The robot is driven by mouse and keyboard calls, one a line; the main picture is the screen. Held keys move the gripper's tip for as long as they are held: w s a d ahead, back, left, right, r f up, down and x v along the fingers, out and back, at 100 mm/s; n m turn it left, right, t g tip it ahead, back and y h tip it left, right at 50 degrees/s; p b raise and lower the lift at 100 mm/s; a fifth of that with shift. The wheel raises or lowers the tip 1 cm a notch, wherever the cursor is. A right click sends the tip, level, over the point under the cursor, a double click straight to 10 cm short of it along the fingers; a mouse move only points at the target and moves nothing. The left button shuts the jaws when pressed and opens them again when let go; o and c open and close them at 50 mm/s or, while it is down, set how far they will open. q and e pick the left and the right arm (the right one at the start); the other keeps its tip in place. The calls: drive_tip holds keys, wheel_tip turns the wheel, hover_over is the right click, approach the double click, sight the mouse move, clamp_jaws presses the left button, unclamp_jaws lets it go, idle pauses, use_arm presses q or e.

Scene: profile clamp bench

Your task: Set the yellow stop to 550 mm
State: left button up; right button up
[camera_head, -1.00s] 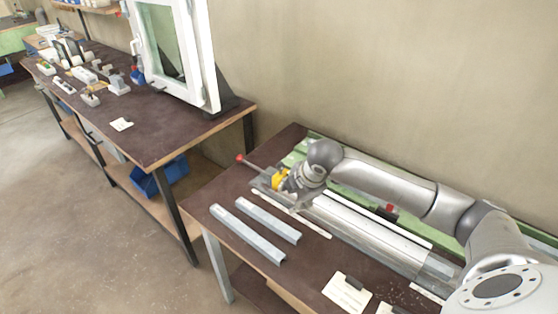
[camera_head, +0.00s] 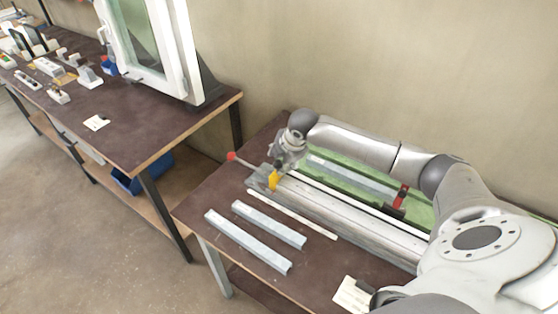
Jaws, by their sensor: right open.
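The yellow stop (camera_head: 273,181) sits near the left end of the metal clamp rail (camera_head: 345,220). My right arm reaches along the back of the rail, and its gripper (camera_head: 279,166) is right at the stop, just behind and above it. The gripper is open; whether its fingers touch the stop I cannot tell. A red-knobbed lever (camera_head: 232,156) sticks out at the rail's left end. A pale strip (camera_head: 290,214) lies along the front of the rail; any scale marks are too small to read. My left gripper is not in view.
Two grey metal profiles (camera_head: 248,241) (camera_head: 269,224) lie on the bench in front of the rail. A red and black part (camera_head: 400,196) stands behind the rail. A paper card (camera_head: 352,295) lies at the front. Another table (camera_head: 150,125) with a white window frame stands at left.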

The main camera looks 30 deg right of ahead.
sight(279, 163)
drive_tip(key=x, duration=0.3)
drive_tip(key=shift+w+f, duration=0.2)
drive_tip(key=shift+c, duration=1.7)
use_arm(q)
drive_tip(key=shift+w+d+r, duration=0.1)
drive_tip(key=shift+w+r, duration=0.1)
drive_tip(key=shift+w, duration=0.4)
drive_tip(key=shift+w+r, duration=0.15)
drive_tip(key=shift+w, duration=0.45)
use_arm(e)
clamp_jaws()
